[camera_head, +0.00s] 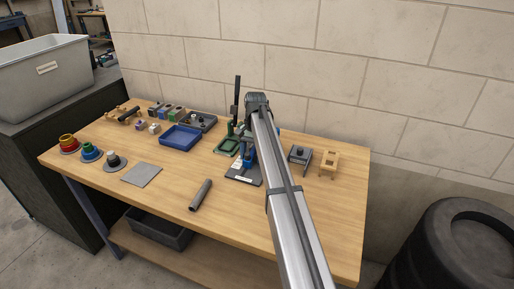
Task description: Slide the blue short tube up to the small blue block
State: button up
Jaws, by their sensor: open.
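A blue upright part (248,152) shows beside my arm, above a dark base plate (243,178) with a white label. It may be the blue short tube or the small blue block; I cannot tell which, and my arm partly covers this spot. My arm reaches up from the bottom of the picture, and its far joint stands over the back of the table. My gripper does not show; the arm hides that area. Its distance from the blue part cannot be seen.
Several coloured round stacks stand left. A wooden stand (329,163) is right. The front right is clear.

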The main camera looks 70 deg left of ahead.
notch_tip(320, 180, up, 14)
jog(key=w+a, duration=0.2)
jog(key=shift+f, duration=0.2)
dwell(0.4)
